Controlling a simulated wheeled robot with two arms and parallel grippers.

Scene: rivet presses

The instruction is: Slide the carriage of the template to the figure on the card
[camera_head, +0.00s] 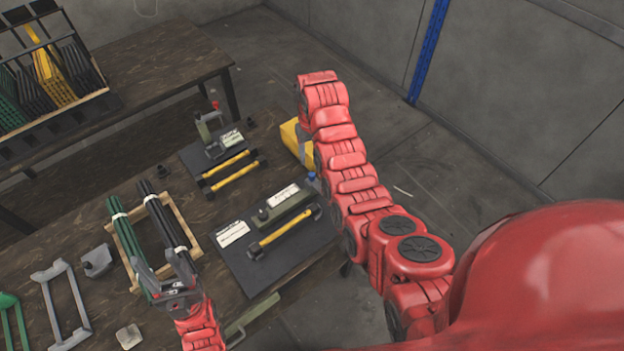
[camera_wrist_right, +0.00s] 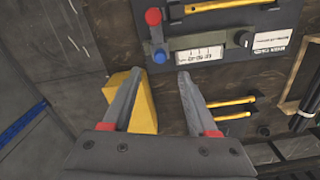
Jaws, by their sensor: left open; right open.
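The template (camera_head: 287,206) is a grey-green bar with a white scale, lying on a dark mat on the table. A black knob (camera_head: 262,214) sits at its left end; I cannot tell for sure which part is the carriage. The template (camera_wrist_right: 220,42) also shows in the right wrist view, with its scale (camera_wrist_right: 200,55) and knob (camera_wrist_right: 243,39). A white card (camera_head: 232,233) lies on the mat beside it; its figure is too small to read. My right gripper (camera_wrist_right: 160,75) is open and empty, its fingertips just short of the template. My left gripper (camera_head: 165,272) is open near the rod rack.
A yellow-handled tool (camera_head: 283,231) lies on the same mat. A yellow block (camera_wrist_right: 142,103) is under my right gripper's left finger. Another press (camera_head: 212,128) stands behind with yellow handles. A wooden rack (camera_head: 122,235) holds green and black rods. A blue button (camera_wrist_right: 158,57) adjoins the template.

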